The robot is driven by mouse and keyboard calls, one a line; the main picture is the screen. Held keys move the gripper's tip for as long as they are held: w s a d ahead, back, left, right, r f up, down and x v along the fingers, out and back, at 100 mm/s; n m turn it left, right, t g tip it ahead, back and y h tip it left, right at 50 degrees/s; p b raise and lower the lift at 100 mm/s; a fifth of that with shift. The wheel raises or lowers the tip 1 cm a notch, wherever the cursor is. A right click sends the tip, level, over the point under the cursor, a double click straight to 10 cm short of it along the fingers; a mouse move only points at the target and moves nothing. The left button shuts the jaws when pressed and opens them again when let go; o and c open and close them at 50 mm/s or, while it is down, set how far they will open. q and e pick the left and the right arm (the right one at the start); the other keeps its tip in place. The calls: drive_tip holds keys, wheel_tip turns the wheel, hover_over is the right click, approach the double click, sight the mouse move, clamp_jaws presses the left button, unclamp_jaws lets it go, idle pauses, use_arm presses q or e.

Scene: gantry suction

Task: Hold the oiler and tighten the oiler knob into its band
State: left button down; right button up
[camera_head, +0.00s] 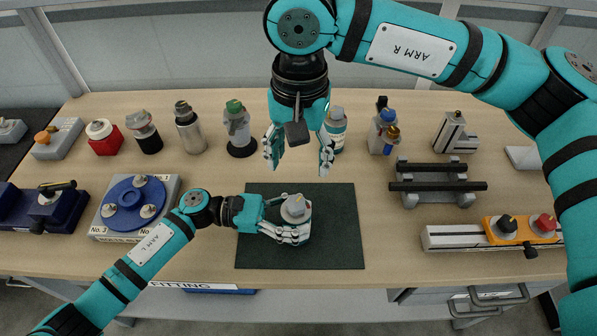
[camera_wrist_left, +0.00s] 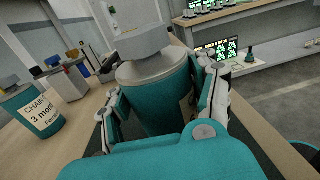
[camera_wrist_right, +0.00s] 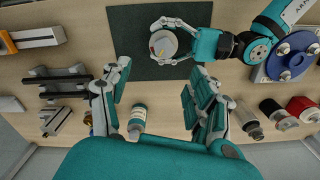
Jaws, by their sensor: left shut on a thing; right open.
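The oiler (camera_wrist_left: 160,98) is a teal cylinder with a grey top, standing over the dark mat (camera_head: 335,240). Its grey knob (camera_head: 295,206) sits on top; the left wrist view shows it as a faceted block (camera_wrist_left: 142,42). In the right wrist view the top (camera_wrist_right: 163,44) carries small yellow and red marks, too small to read exactly. My left gripper (camera_head: 292,232) is shut around the oiler's body, with a finger on either side. My right gripper (camera_head: 299,163) is open and empty, pointing down above and behind the oiler, apart from it. The fingers hide the lower body.
Several bottles and canisters line the back of the bench, including a green-capped one (camera_head: 237,125) and a teal-labelled bottle (camera_head: 336,128). A blue rotary fixture (camera_head: 133,205) stands left, a black-barred stand (camera_head: 437,184) right, and an orange-ended rail (camera_head: 470,236) front right. The mat around the oiler is clear.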

sight(296, 202)
drive_tip(key=f+n, duration=0.2)
drive_tip(key=f, duration=0.2)
drive_tip(key=f+n, duration=0.3)
drive_tip(key=f, duration=0.1)
drive_tip(key=f+n, duration=0.3)
drive_tip(key=f, duration=0.1)
drive_tip(key=shift+a, duration=0.3)
